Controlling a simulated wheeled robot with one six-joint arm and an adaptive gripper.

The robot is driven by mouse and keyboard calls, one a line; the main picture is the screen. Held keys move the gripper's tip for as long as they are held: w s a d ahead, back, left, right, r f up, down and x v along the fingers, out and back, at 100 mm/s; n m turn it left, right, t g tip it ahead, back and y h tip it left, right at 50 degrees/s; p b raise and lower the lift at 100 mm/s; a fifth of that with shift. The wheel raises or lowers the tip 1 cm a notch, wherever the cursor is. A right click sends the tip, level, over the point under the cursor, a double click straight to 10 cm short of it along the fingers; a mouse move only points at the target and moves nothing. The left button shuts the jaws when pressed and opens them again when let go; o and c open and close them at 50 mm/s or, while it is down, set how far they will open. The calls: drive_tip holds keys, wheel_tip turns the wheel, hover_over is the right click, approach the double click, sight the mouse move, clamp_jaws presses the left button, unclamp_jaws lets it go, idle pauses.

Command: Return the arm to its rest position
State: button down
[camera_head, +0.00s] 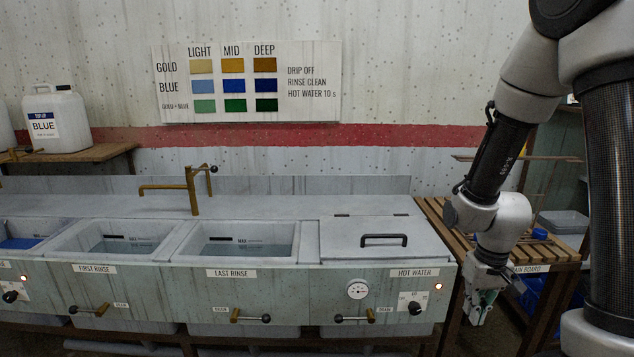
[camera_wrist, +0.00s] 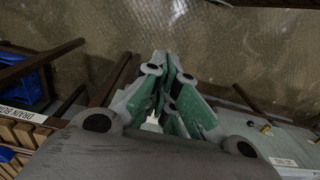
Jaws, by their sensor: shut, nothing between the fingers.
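My arm hangs down at the right of the head view, bent at the elbow. My gripper (camera_head: 480,306) points down in front of the gap between the hot water tank (camera_head: 372,240) and the drain board (camera_head: 550,262). It is shut with nothing in it. In the wrist view my gripper (camera_wrist: 172,75) shows its green-padded fingers together above the bare floor (camera_wrist: 220,50).
The first rinse (camera_head: 118,240) and last rinse (camera_head: 238,243) basins stand left of the lidded hot water tank. A brass tap (camera_head: 190,188) rises behind them. A white jug (camera_head: 55,122) stands on a wooden shelf at left. Blue crates (camera_wrist: 25,85) lie under the drain board.

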drive_tip(key=s+r+t, duration=0.1)
drive_tip(key=s+r, duration=0.3)
drive_tip(key=r, duration=0.4)
drive_tip(key=s+r+t, duration=0.1)
drive_tip(key=s+r, duration=0.3)
drive_tip(key=r, duration=0.4)
drive_tip(key=s+d+r+t, duration=0.1)
drive_tip(key=s+r, duration=0.3)
drive_tip(key=r, duration=0.4)
drive_tip(key=shift+s+r+t, duration=0.25)
drive_tip(key=shift+r+t, duration=0.15)
drive_tip(key=shift+t, duration=0.1)
drive_tip(key=shift+d, duration=0.1)
